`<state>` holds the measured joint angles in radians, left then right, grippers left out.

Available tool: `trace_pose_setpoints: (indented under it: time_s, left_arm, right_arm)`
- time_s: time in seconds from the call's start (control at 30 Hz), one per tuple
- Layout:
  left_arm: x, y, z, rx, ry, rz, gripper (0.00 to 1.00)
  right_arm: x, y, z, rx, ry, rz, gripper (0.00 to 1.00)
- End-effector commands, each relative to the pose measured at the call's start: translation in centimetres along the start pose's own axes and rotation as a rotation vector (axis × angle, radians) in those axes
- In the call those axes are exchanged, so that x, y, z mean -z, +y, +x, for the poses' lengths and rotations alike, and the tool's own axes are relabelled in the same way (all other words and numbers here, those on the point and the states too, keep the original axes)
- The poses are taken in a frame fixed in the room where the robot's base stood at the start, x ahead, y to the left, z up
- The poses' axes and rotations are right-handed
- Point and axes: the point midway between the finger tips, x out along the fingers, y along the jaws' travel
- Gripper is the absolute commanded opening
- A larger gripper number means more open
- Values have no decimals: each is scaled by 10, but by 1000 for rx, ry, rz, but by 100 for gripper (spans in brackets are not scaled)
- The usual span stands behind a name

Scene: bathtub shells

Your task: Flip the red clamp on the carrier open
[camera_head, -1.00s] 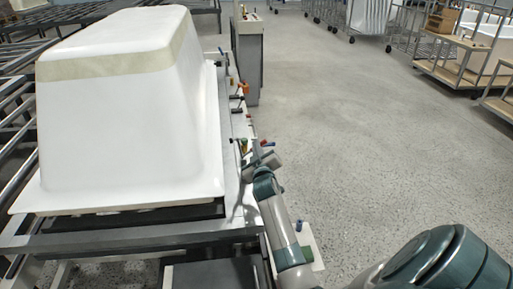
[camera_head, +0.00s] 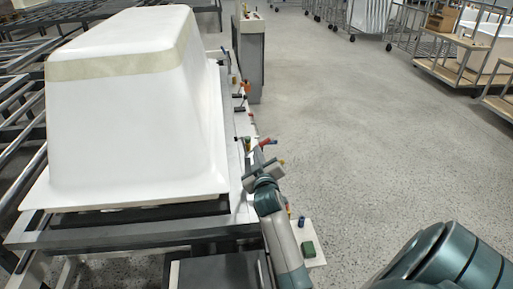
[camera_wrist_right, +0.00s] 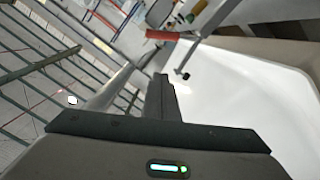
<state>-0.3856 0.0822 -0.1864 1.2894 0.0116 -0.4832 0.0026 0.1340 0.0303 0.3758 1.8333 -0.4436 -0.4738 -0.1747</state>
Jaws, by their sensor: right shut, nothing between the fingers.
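The carrier (camera_head: 130,237) holds a white tub shell (camera_head: 125,120) upside down. A red clamp handle (camera_head: 265,142) sticks out at the carrier's right edge, just beyond my right gripper's tips. In the right wrist view a red handle (camera_wrist_right: 161,35) lies crosswise above the fingertips, with a visible gap between them. My right gripper (camera_head: 259,155) is shut and empty beside the carrier's right edge; its dark fingers also show in the wrist view (camera_wrist_right: 162,98). Contact with the clamp cannot be made out in the head view. My left gripper is out of view.
Several other small clamps, one with an orange-red knob (camera_head: 246,87), line the carrier's right side. A grey cabinet (camera_head: 249,55) stands behind them. Wheeled carts (camera_head: 465,75) are at the far right. The floor (camera_head: 340,130) between is clear.

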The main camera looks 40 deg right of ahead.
Motion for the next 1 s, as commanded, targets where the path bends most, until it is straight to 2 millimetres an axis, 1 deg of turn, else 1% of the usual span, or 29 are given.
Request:
trace_pose_setpoints:
  time_s: [0.1,0.2,1.0]
  left_arm:
    - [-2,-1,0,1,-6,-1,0]
    - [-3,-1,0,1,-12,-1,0]
    - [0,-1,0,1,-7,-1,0]
  right_arm:
    - [0,0,-11,0,0,1,0]
    - [0,0,-15,0,1,1,0]
    - [0,0,-16,0,1,0,0]
